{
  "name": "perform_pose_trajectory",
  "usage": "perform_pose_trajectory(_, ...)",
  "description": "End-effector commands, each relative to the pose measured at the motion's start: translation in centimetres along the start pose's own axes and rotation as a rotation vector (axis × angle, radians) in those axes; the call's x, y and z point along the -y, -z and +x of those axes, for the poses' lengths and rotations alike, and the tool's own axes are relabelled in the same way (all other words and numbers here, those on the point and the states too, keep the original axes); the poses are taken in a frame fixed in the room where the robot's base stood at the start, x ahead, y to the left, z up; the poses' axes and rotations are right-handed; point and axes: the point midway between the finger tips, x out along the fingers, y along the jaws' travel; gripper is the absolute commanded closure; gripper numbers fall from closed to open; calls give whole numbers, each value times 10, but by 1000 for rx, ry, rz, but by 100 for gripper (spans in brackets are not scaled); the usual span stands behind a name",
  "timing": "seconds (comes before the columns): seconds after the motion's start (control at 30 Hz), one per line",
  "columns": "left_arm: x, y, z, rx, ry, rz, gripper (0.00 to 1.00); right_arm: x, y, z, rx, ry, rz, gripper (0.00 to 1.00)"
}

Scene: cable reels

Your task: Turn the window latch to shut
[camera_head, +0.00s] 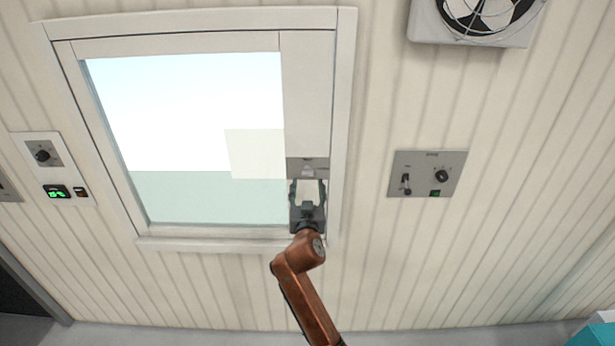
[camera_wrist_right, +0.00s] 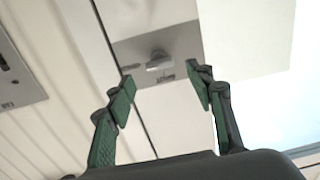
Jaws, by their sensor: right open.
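The window (camera_head: 200,140) is set in the wall in a white frame, with a wide white stile on its right side. A grey latch plate (camera_head: 308,166) sits low on that stile, just above my right gripper (camera_head: 308,188). In the right wrist view the latch plate (camera_wrist_right: 190,45) shows a small grey latch handle (camera_wrist_right: 158,61) at its middle. My right gripper (camera_wrist_right: 160,90) is open and empty there, its green-padded fingers apart on either side below the handle, not visibly touching it. My left gripper is not in view.
A grey panel (camera_head: 428,173) with a lever and a knob is on the wall to the right. A fan (camera_head: 478,20) is at the upper right. Another control panel (camera_head: 52,168) is left of the window. The wall between is bare.

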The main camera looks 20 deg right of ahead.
Motion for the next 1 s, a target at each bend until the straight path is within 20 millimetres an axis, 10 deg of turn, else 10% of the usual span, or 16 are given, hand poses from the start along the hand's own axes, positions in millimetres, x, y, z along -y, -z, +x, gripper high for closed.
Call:
perform_pose_trajectory(0.3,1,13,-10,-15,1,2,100,0,1,43,0,0,-2,51)
perform_pose_trajectory(0.67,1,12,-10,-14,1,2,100,0,0,49,0,1,-1,51)
perform_pose_trajectory(1.0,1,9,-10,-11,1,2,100,0,0,49,1,1,-1,74)
